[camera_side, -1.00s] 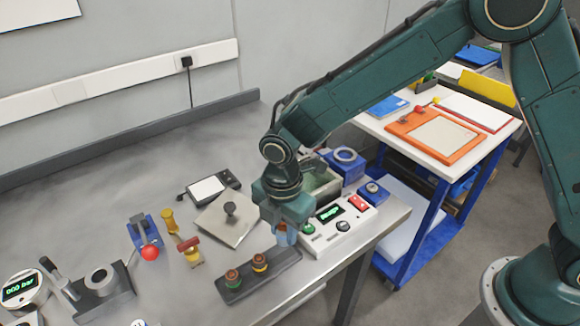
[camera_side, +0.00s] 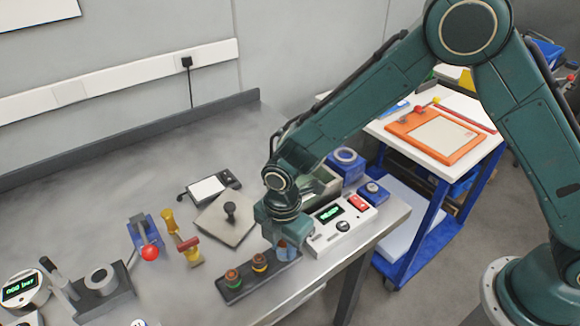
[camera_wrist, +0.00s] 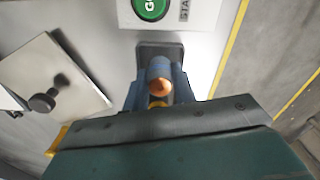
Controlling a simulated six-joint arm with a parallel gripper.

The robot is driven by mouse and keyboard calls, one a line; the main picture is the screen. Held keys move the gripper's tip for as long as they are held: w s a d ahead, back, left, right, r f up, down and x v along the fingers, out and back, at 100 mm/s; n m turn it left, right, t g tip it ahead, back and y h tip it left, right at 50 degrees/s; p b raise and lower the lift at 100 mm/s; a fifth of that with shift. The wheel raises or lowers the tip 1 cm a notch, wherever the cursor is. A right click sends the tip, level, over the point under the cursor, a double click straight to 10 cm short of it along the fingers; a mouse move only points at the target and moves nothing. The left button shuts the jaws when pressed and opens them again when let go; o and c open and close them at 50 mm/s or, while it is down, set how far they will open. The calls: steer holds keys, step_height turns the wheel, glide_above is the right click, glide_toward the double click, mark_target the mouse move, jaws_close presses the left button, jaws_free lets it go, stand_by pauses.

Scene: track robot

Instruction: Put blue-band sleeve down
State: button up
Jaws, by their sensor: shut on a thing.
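My gripper (camera_side: 282,252) points down over the right end of the dark tray (camera_side: 262,282). It is shut on the blue-band sleeve, whose copper-coloured top (camera_wrist: 160,86) shows between the blue-grey fingers in the wrist view. The sleeve looks upright. The tray's end also shows beyond the fingers in the wrist view (camera_wrist: 160,49). I cannot tell whether the sleeve's base touches the tray. A green-banded sleeve (camera_side: 232,276) and an orange-banded sleeve (camera_side: 259,261) stand in the tray to the left.
A white control box (camera_side: 342,227) with a green button stands close to the right of my gripper. A plate with a black knob (camera_side: 230,210) lies behind left. The bench's front edge runs just in front of the tray.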

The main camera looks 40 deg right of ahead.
mark_target(284, 243)
steer(key=shift+f, duration=0.15)
steer(key=o, duration=1)
step_height(284, 243, up, 12)
steer(key=shift+f, duration=0.1)
steer(key=shift+r, duration=0.3)
